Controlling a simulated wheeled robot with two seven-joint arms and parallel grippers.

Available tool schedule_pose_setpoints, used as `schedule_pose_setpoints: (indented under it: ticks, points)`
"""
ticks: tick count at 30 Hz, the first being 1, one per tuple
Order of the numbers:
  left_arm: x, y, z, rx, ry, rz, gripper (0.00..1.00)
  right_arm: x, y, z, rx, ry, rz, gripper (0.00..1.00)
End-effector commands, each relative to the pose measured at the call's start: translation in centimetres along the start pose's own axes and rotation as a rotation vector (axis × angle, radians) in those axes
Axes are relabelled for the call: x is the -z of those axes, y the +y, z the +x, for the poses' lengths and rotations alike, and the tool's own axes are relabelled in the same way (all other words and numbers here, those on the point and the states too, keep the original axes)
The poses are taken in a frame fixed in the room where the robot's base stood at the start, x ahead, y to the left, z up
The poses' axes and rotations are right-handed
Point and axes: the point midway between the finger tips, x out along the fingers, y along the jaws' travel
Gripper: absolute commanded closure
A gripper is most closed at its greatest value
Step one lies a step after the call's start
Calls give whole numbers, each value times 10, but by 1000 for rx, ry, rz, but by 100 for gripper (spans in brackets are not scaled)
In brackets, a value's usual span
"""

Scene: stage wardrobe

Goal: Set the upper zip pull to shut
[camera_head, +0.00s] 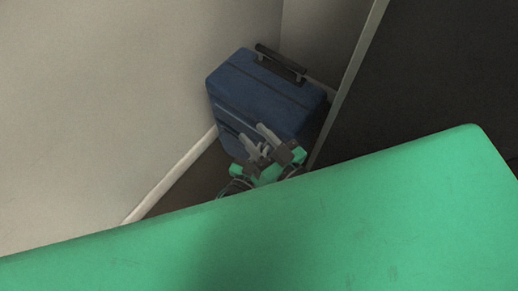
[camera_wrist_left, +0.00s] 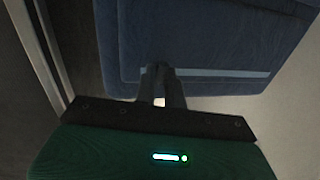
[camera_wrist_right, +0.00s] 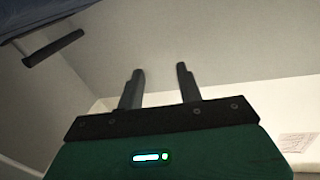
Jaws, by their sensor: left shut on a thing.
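A blue suitcase (camera_head: 262,95) stands upright in the corner, with its dark carry handle (camera_head: 281,63) on top. In the left wrist view its blue face (camera_wrist_left: 210,35) carries a pale zip strip (camera_wrist_left: 225,72). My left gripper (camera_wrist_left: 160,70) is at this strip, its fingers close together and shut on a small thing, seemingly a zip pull. The pull itself is hidden between the fingers, so I cannot tell which one it is. My right gripper (camera_wrist_right: 160,70) is open and empty, facing a pale wall. In the head view gripper parts overlap in front of the suitcase.
A pale wall (camera_head: 110,90) runs on the left, with a white skirting board (camera_head: 170,183). A dark panel (camera_head: 430,70) with a pale edge stands close on the right. In the right wrist view the suitcase handle (camera_wrist_right: 53,47) shows at upper left.

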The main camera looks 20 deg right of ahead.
Motion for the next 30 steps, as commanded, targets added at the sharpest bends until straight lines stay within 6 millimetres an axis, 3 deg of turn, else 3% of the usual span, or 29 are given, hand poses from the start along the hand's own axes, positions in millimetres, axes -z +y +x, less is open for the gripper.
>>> schedule_pose_setpoints:
  ticks: [4, 5, 6, 8, 20, 27, 30]
  points:
    - [-2, 3, -1, -4, -3, -4, 100, 0, 0, 0, 0, 1, 0, 64]
    - [-2, 3, -1, -4, -3, -4, 85, 0, 0, 0, 0, 1, 0, 64]
    - [-2, 3, -1, -4, -3, -4, 77, 0, 0, 0, 0, 1, 0, 64]
    - [-1, 3, -1, -4, -3, -3, 69, 0, 0, 0, 0, 2, 0, 64]
    - [0, 2, -10, -2, -3, -2, 69, -2, -1, -1, 1, -22, 3, 64]
    - [0, 2, -59, -3, -6, -3, 69, -48, -13, -22, 11, -259, 38, 64]
    - [0, 2, -82, -3, -6, -3, 69, -54, -11, -26, 6, -324, 35, 64]
